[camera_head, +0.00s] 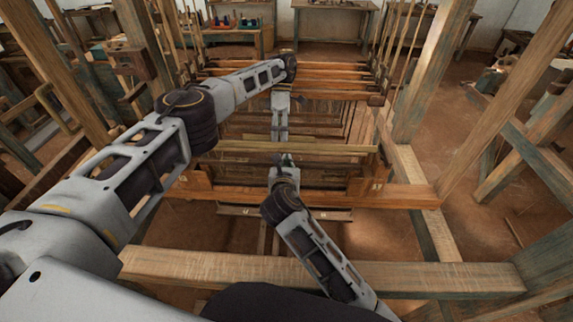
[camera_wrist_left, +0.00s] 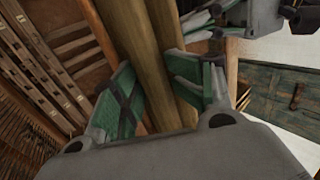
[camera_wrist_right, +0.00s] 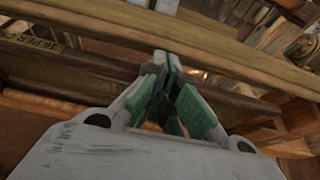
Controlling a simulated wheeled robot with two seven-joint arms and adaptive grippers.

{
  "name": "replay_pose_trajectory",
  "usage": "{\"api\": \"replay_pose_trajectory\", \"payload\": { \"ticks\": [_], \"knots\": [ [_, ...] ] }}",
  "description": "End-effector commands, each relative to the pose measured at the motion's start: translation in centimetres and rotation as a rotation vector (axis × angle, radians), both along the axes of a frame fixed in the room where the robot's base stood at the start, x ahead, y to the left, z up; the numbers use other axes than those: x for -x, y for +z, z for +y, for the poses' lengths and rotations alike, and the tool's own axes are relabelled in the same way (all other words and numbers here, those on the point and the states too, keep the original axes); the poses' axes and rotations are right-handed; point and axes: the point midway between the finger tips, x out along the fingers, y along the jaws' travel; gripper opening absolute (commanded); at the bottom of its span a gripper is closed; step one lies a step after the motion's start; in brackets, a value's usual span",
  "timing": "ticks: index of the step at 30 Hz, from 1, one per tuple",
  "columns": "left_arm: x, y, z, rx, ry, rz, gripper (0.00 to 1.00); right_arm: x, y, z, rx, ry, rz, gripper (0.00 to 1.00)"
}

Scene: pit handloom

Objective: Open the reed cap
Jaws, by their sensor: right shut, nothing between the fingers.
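The reed cap looks to be the pale wooden bar (camera_head: 330,149) lying across the loom in the head view. It also crosses the top of the right wrist view (camera_wrist_right: 235,62). My left gripper (camera_head: 281,138) reaches down to the bar from the far side. In the left wrist view its green-padded fingers (camera_wrist_left: 158,90) stand apart on either side of wooden bars (camera_wrist_left: 125,35); I cannot tell whether they touch. My right gripper (camera_head: 284,160) is on the near side, close to the bar. In the right wrist view its fingers (camera_wrist_right: 168,85) are together and empty.
Loom posts (camera_head: 445,60) rise on both sides. Orange-brown shafts (camera_head: 330,75) hang behind. A wide front beam (camera_head: 400,278) crosses nearest me. A wooden beam with tags (camera_head: 400,197) lies below the bar. Bare floor (camera_head: 480,235) shows at right.

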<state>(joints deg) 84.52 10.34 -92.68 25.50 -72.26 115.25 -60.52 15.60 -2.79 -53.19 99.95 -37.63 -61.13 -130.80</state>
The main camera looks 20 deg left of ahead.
Motion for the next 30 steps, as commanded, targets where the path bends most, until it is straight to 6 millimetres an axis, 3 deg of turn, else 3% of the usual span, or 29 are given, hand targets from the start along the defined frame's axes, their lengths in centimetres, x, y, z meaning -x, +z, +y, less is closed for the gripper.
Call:
{"api": "replay_pose_trajectory", "payload": {
  "ticks": [11, 30],
  "knots": [
    [-0.1, 1.0, 0.0, -0.001, -0.001, -0.003, 0.43, 0.1, -0.2, 0.0, 0.001, 0.0, 0.002, 0.0],
    [-0.1, 5.2, 0.0, -0.001, 0.0, -0.003, 0.43, 0.1, -0.2, 0.0, 0.002, 0.0, 0.003, 0.0]
  ]
}}
